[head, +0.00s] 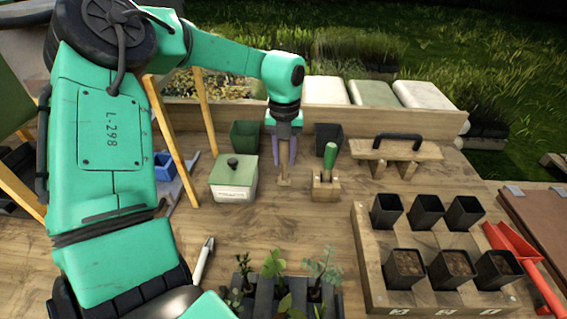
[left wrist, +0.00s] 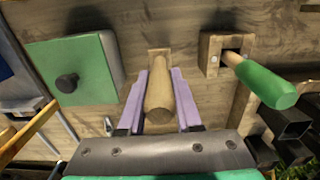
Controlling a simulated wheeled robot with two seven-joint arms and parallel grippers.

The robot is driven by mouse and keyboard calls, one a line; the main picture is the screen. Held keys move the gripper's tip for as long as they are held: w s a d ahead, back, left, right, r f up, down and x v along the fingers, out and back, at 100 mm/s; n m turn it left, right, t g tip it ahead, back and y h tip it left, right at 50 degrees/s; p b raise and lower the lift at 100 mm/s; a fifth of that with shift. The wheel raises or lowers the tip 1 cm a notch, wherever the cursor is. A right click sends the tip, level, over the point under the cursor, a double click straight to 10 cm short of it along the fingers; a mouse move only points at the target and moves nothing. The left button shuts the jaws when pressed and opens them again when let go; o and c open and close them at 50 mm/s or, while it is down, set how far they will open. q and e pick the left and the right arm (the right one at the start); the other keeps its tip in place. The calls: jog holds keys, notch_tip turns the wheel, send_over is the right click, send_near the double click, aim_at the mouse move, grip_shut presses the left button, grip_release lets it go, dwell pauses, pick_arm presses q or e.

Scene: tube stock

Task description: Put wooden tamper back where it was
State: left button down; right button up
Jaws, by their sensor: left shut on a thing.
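The wooden tamper (head: 285,181) is pale wood with a rounded handle and a squarish foot. My left gripper (head: 285,160) points down with its purple fingers on either side of the tamper. In the left wrist view the left gripper (left wrist: 160,110) is shut on the tamper's handle (left wrist: 159,96), and the foot lies beyond the fingertips. The tamper is roughly upright, between the green-lidded box and the wooden block with the green-handled tool. I cannot tell whether its foot touches the table. My right gripper is not in view.
The green-lidded box (head: 233,194) stands close left, the green-handled tool (head: 330,156) in its block (head: 326,186) close right. Pots (head: 245,137) stand behind. A black-handled wooden piece (head: 430,152) and pot tray (head: 372,245) are at right. Table in front is clear down to the seedlings (head: 274,263).

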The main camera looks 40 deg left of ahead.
aim_at(285, 162)
pick_arm(q)
jog(key=f, duration=0.3)
jog(key=shift+d+p, duration=0.2)
jog(key=shift+p, duration=0.1)
jog(key=shift+a+f, duration=0.1)
jog(key=shift+f, duration=0.25)
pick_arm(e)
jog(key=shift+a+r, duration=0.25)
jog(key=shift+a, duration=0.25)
pick_arm(q)
jog(key=shift+f, duration=0.15)
jog(key=c, duration=0.6)
grip_release()
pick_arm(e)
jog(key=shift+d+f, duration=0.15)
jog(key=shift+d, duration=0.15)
